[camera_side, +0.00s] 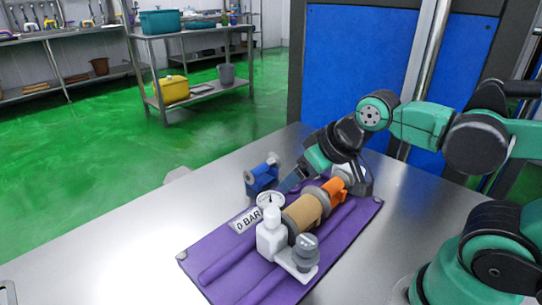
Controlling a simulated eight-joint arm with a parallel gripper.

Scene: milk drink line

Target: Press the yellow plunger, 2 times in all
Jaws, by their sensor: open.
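I cannot make out a yellow plunger in the side view. A purple base plate (215,262) on the steel table carries an assembly with a tan cylinder (303,213), an orange part (335,188), a white bottle (271,236) and a grey knob (305,251). A round gauge (270,199) stands by a label (247,220) reading "0 BAR". My gripper (291,181) is open and points down and left, over or just behind the far end of the assembly. Whether it touches anything cannot be told.
A small blue item (262,175) stands on the table (130,260) just left of my gripper. The table left of the purple plate is mostly clear.

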